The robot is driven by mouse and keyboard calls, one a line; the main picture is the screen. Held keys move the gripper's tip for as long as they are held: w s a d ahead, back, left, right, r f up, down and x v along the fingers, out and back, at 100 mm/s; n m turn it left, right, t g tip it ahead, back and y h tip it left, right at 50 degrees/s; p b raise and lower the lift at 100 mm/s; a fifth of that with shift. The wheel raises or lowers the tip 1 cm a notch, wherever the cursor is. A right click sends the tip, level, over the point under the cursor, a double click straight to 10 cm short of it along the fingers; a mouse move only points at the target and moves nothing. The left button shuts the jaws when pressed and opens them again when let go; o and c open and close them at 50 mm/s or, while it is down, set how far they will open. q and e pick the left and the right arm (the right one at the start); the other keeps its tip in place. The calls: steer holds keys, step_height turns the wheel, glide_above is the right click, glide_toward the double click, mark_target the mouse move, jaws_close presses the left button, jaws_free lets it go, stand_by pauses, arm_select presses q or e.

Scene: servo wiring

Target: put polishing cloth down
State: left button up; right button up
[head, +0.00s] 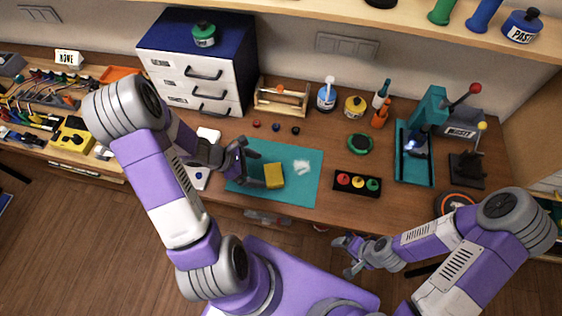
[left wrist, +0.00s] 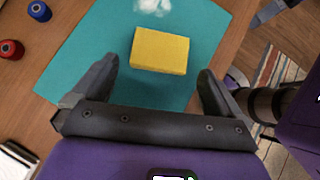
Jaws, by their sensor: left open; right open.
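The polishing cloth (head: 274,176), a yellow folded block, lies on the teal mat (head: 305,190). A white patch (head: 302,166) is on the mat to its right. My left gripper (head: 256,166) is open beside the cloth on its left. In the left wrist view the cloth (left wrist: 160,50) lies just ahead of the open, empty fingers (left wrist: 156,68), with no finger clearly touching it. My right gripper (head: 347,256) is open and empty in front of the table's front edge.
A blue-topped drawer cabinet (head: 200,65) stands behind my left arm. Small spools (head: 276,128) sit behind the mat. A black tray with coloured buttons (head: 357,183) lies right of the mat, and a teal press (head: 415,150) stands further right. The mat's right part is mostly free.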

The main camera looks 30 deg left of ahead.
mark_target(276, 174)
arm_select(q)
steer(key=shift+w+d+f, duration=0.3)
steer(key=shift+d+f, duration=0.05)
steer(key=shift+f, duration=0.05)
steer(key=shift+w+d+f+b, duration=0.1)
steer(key=shift+d+f+b, duration=0.25)
steer(key=shift+d+f, duration=0.2)
steer(key=x, duration=0.3)
steer(key=b+x, duration=0.1)
steer(key=shift+w+d+r, duration=0.15)
steer(key=shift+w+d, duration=0.1)
steer(key=shift+w, duration=0.15)
steer(key=c, duration=0.7)
